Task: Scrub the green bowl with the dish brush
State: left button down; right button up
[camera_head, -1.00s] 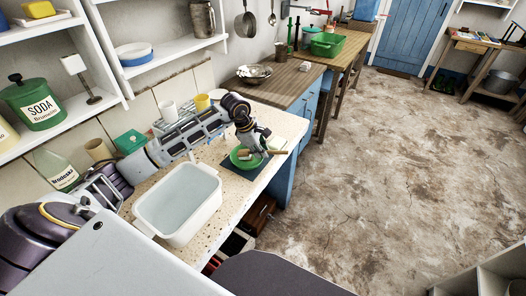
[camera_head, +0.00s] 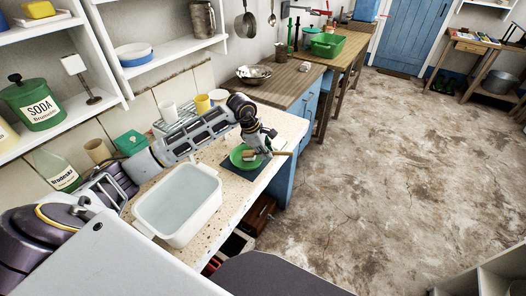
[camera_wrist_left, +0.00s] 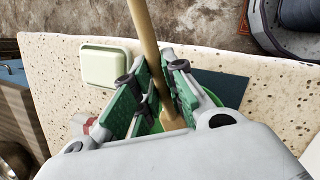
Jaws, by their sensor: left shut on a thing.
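The green bowl (camera_head: 236,157) sits on a dark blue mat (camera_head: 233,172) near the front edge of the stone counter. My left gripper (camera_head: 267,148) is above the bowl's right side, shut on the wooden handle of the dish brush (camera_head: 283,153). The brush head (camera_head: 249,155) is low in the bowl; I cannot tell whether its bristles touch the inside. In the left wrist view the brush handle (camera_wrist_left: 148,45) runs between my green-padded fingers (camera_wrist_left: 158,95). These fingers and the wrist hide most of the bowl (camera_wrist_left: 228,90). My right gripper is not in view.
A white basin (camera_head: 178,203) stands on the counter left of the bowl. A pale green dish (camera_wrist_left: 106,64) lies on the counter near the gripper.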

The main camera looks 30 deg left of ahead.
pick_arm(q)
jog(key=shift+d, duration=0.1)
dwell(0.3)
jog(key=shift+w+d+f, duration=0.1)
jog(key=shift+w+d, duration=0.15)
jog(key=shift+d, duration=0.65)
jog(key=shift+a, duration=0.1)
jog(key=shift+s+a+b, duration=0.25)
jog(key=shift+a+b, duration=0.15)
jog(key=shift+a, duration=0.5)
jog(key=shift+a, duration=0.15)
jog(key=shift+s+a+b, duration=0.3)
jog(key=shift+a, duration=0.5)
jog(key=shift+d, duration=0.15)
